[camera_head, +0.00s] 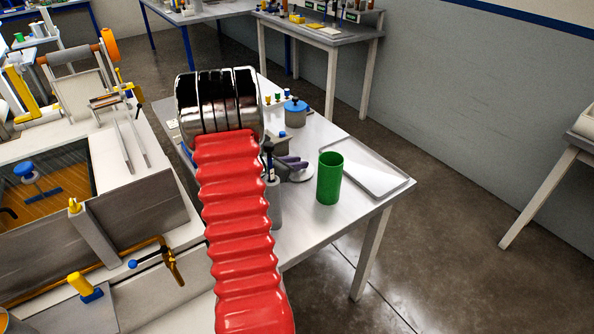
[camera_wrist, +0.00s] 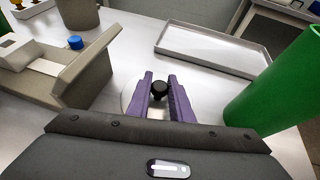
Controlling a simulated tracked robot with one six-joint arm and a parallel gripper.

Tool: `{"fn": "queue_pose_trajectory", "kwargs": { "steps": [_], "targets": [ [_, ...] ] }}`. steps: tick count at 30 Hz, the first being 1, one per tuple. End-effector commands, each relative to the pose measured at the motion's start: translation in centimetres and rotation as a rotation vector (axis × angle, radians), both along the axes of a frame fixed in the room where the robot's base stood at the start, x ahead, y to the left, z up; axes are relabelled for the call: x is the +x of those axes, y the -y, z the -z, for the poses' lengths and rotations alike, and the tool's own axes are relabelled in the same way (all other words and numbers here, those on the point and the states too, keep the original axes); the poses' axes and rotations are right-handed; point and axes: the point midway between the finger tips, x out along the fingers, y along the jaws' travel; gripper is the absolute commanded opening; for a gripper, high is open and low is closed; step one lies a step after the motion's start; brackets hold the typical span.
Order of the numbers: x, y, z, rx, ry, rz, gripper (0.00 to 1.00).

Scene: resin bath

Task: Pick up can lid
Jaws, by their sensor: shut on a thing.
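The can lid (camera_wrist: 128,92) is a pale round disc with a black knob (camera_wrist: 159,89) on top. In the wrist view it lies low at the table, between and beyond my fingertips. My gripper (camera_wrist: 160,85) has two purple fingers, shut on the black knob from both sides. In the head view my gripper (camera_head: 294,162) is partly hidden behind my red arm sleeve, and the lid (camera_head: 302,174) shows as a small pale shape beside it. I cannot tell whether the lid still touches the table.
A green cylinder (camera_head: 329,178) stands right of my gripper, close by. A flat metal tray (camera_head: 372,169) lies at the table's right. A beige block-like fixture (camera_wrist: 70,75) is left of my gripper.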

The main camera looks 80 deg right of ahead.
Motion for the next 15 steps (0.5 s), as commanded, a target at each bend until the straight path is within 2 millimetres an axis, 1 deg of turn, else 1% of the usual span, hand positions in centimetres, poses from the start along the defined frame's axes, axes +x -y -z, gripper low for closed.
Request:
{"fn": "queue_pose_trajectory", "kwargs": {
  "steps": [2,10,15],
  "targets": [
    [0.01,0.00,-0.01,0.000,0.000,0.000,0.00],
    [0.03,0.01,-0.06,0.000,0.000,0.000,0.00],
    [0.05,0.03,-0.67,-0.001,0.000,-0.001,0.00]
  ]
}}
